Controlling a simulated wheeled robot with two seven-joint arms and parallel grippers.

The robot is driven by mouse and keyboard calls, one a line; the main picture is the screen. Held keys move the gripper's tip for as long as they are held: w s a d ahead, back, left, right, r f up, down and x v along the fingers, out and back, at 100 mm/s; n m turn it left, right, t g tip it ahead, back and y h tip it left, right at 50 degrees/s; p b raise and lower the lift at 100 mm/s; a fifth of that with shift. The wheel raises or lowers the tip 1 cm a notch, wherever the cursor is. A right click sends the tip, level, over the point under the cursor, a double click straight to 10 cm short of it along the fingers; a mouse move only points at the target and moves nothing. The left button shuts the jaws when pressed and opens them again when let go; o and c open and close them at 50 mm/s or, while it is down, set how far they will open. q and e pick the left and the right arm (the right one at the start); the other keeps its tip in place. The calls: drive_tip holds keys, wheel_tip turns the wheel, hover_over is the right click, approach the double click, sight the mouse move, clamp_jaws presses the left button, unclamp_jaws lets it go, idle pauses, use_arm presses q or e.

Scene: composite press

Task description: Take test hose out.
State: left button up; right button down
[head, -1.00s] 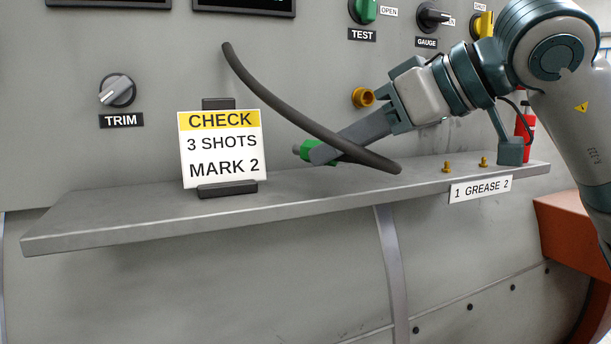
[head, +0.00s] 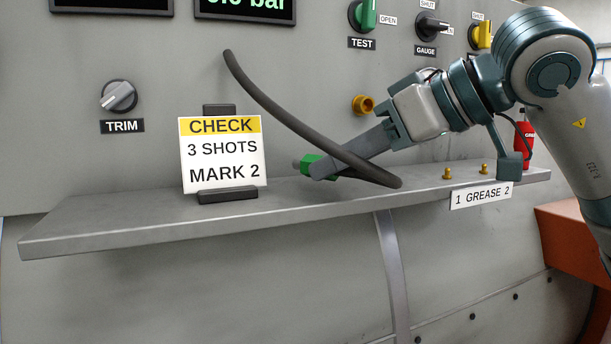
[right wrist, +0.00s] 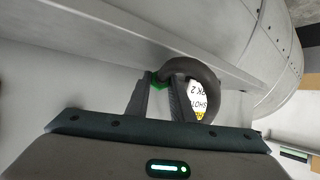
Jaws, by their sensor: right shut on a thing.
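The test hose (head: 275,108) is a dark, curved hose running down and right across the panel in the head view. It also shows as a dark loop in the right wrist view (right wrist: 203,72). Its green end fitting (head: 315,166) is between the fingers of my right gripper (head: 322,168), which is shut on it, close to the shelf top. The green fitting shows between the fingertips in the right wrist view (right wrist: 158,80). A brass port (head: 363,105) on the panel is empty, above and behind my right gripper. My left gripper is not in view.
A grey shelf (head: 110,225) runs along the panel. A CHECK card (head: 222,155) stands on it, left of the gripper. Two brass grease fittings (head: 447,174) and a red grease container (head: 523,148) are at the right. TEST (head: 362,18), GAUGE and TRIM (head: 119,97) knobs are on the panel.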

drive_tip(key=shift+f+b, duration=0.4)
drive_tip(key=shift+f, duration=0.1)
drive_tip(key=c, duration=1.5)
unclamp_jaws()
drive_tip(key=shift+o, duration=0.2)
drive_tip(key=shift+d, duration=0.1)
drive_tip(key=shift+s+d+r+b, duration=0.3)
drive_tip(key=shift+s+d+b, duration=0.05)
drive_tip(key=b+v, duration=0.4)
drive_tip(key=v, duration=1.2)
